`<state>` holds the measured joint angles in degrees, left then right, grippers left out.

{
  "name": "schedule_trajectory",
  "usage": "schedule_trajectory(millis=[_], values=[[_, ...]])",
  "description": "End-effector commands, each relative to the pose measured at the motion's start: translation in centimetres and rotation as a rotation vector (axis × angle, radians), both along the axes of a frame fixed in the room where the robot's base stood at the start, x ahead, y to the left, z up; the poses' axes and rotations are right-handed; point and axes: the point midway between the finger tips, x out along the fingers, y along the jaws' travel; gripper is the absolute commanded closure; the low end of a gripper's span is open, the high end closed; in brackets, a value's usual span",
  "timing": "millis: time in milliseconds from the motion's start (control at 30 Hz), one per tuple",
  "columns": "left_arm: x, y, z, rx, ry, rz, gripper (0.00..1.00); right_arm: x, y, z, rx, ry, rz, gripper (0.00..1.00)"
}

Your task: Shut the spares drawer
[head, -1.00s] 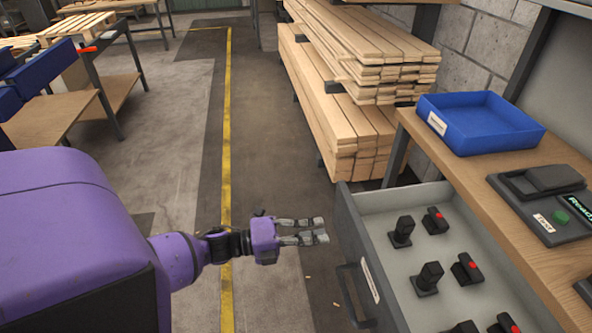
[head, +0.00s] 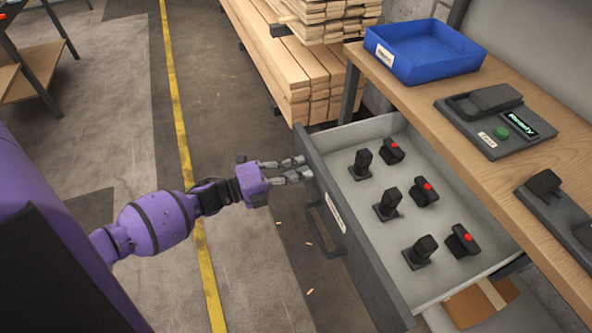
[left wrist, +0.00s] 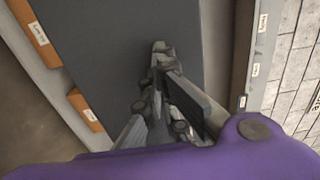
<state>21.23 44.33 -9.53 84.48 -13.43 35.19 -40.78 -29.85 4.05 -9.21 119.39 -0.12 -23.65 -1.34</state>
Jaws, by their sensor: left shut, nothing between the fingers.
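The spares drawer (head: 373,272) stands pulled out from under the wooden bench top in the head view. Its grey front faces left, with a dark bar handle (head: 323,228) and a white label. Several black parts, some with red caps, stand inside. My left gripper (head: 304,168) is shut and empty, its fingertips at the outer face of the drawer front near its far end. In the left wrist view, the fingers (left wrist: 162,52) point at a dark grey panel (left wrist: 105,45), which looks like the drawer front. I cannot tell whether they touch it. My right gripper is not in view.
On the bench top (head: 440,110) are a blue tray (head: 425,62), a tester with a green button (head: 495,120) and a black device (head: 548,190). Stacked timber (head: 290,75) lies beyond the drawer. The floor left of the drawer is mostly clear.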

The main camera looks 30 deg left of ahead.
Motion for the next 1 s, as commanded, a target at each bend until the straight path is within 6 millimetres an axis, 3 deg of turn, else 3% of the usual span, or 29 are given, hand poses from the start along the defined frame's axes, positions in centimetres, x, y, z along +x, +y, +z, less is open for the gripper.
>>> schedule_trajectory(millis=[267, 1000], values=[[4.3, -3.5, 0.0, -0.002, -0.004, -0.002, 1.0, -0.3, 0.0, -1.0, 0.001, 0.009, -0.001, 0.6], [19.8, -15.5, -0.3, 0.0, 0.0, -0.001, 1.0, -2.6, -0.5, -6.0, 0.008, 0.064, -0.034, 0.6]])
